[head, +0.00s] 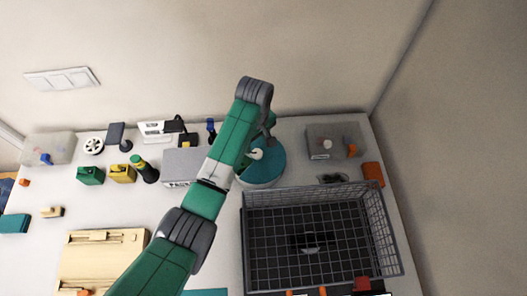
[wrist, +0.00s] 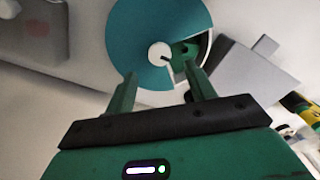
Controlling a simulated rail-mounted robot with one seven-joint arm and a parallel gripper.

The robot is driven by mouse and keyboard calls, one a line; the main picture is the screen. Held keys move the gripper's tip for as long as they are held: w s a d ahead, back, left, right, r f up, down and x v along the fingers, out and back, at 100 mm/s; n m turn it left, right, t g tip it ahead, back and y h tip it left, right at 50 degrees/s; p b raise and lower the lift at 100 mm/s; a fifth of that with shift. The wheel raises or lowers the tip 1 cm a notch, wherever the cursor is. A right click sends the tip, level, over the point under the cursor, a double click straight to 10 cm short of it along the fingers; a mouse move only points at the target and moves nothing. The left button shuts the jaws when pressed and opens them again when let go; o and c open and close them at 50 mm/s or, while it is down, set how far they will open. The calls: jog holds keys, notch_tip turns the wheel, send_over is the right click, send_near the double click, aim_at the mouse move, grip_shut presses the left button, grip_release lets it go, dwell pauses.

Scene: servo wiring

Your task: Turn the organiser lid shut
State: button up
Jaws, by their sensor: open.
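The organiser is a round white tub with a turning teal lid (wrist: 140,30) and a pale centre knob (wrist: 159,54). In the head view the lid (head: 268,170) is right of centre, partly behind my arm. In the wrist view a wedge-shaped opening (wrist: 188,50) shows at the lid's lower right, with something green and a dark piece inside. My gripper (wrist: 159,72) is open and empty. Its two fingers point at the lid, one on each side of the knob in the picture. I cannot tell how far above the lid they are.
A wire basket (head: 320,240) stands in front of the organiser. A grey tray (head: 335,143) is behind it to the right. The wall is close behind.

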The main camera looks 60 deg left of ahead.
aim_at(257, 153)
notch_tip(257, 153, down, 6)
jog(key=shift+f+b, duration=0.15)
jog(key=shift+b, duration=0.5)
jog(key=shift+c, duration=0.2)
grip_shut()
jog(key=shift+p, duration=0.45)
